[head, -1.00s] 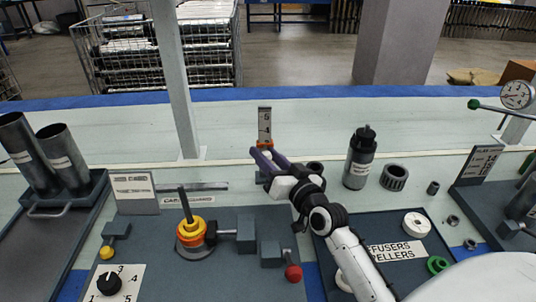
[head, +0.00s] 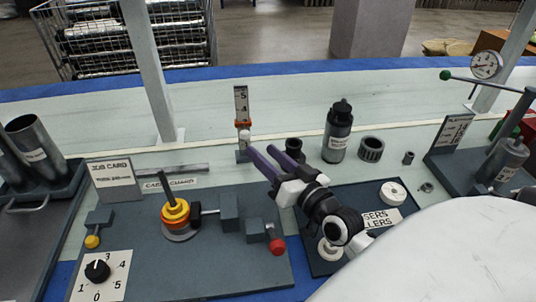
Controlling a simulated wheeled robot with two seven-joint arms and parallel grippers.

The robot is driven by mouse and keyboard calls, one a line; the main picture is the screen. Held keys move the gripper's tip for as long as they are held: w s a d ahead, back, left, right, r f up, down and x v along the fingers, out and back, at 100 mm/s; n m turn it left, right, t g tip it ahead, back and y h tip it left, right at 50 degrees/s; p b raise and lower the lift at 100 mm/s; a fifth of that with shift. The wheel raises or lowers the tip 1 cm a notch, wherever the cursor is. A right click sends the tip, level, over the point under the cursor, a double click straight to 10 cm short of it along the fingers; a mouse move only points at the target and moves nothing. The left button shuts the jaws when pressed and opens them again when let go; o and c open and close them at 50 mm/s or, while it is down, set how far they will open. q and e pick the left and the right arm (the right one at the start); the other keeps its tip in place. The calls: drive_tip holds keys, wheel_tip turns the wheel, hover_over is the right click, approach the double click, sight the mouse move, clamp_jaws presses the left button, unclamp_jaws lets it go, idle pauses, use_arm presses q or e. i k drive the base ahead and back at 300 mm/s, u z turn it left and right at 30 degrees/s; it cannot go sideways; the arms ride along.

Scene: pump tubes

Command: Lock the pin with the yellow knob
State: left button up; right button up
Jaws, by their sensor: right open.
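The yellow knob (head: 92,241) sits at the left of the grey base plate (head: 190,262), at the near end of a pin that comes out of a small dark grey block (head: 99,217). A short length of pin shows between knob and block. My left gripper is not in view.
A red knob (head: 277,246) sits at the plate's right, beside grey blocks. A post with yellow and orange rings (head: 174,212) stands mid-plate. A numbered dial (head: 97,270) is at front left. A job card (head: 114,182) stands behind the yellow knob. A dark bottle (head: 338,133) stands at right.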

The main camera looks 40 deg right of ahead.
sight(92, 241)
drive_tip(key=z, duration=0.15)
drive_tip(key=k, duration=1)
drive_tip(key=u, duration=0.15)
